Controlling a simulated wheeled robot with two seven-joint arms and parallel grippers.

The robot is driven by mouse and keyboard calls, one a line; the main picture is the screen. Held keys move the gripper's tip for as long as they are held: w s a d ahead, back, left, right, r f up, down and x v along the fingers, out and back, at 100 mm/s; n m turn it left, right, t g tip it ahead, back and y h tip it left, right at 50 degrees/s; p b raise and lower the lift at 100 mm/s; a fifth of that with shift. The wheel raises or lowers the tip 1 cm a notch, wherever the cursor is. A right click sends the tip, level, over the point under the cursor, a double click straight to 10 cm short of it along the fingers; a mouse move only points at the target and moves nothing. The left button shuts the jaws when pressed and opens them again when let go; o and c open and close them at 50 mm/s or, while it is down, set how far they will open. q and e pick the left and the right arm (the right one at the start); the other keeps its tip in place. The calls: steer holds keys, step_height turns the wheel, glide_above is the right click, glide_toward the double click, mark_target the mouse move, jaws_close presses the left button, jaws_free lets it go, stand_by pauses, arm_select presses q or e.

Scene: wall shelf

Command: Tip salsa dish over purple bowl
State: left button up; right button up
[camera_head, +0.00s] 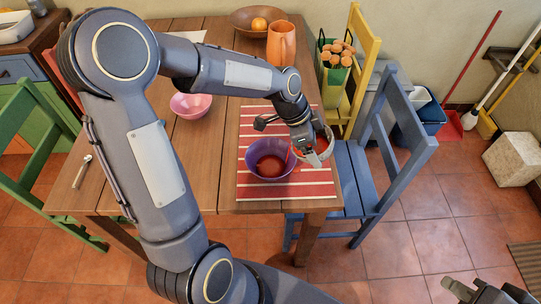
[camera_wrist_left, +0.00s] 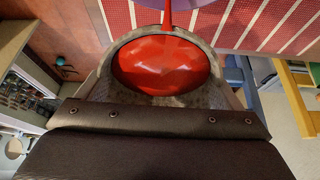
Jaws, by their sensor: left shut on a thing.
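The purple bowl (camera_head: 258,150) stands on the red striped placemat and holds red salsa. Its edge also shows at the top of the left wrist view (camera_wrist_left: 193,5). The salsa dish (camera_head: 328,135) is a speckled grey-beige dish, tilted just right of the bowl. In the left wrist view the salsa dish (camera_wrist_left: 108,75) has red salsa inside, and a red stream (camera_wrist_left: 168,15) runs from its lip toward the bowl. My left gripper (camera_head: 311,150) is shut on the dish's rim. My right gripper (camera_head: 488,292) is at the bottom right, partly cut off, far from the bowl.
The striped placemat (camera_head: 250,190) lies at the table's right end. A pink bowl (camera_head: 190,106), an orange pitcher (camera_head: 281,45) and a wooden bowl (camera_head: 245,20) stand on the table (camera_head: 215,140). A blue chair (camera_head: 375,175) and a yellow chair (camera_head: 362,55) stand close by.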

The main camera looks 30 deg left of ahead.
mark_target(323, 149)
arm_select(q)
steer(key=shift+s+a+r, duration=0.1)
steer(key=shift+a+r, duration=0.05)
steer(key=shift+r, duration=0.1)
stand_by(0.3)
steer(key=d+f+y+p, duration=0.1)
steer(key=w+d+f+g+y+p, duration=0.1)
steer(key=shift+w+d+f, duration=0.15)
steer(key=shift+w+d, duration=0.1)
steer(key=shift+d, duration=0.1)
steer(key=shift+f, duration=0.15)
steer(key=shift+y, duration=0.3)
steer(key=shift+d+g, duration=0.1)
steer(key=shift+g, duration=0.2)
steer(key=shift+w+d+f+g+y+p, duration=0.35)
steer(key=shift+d+y+p, duration=0.15)
steer(key=shift+y+p, duration=0.2)
steer(key=shift+w+d+f+y, duration=0.15)
steer(key=shift+d+f+y, duration=0.05)
steer(key=shift+f+y, duration=0.1)
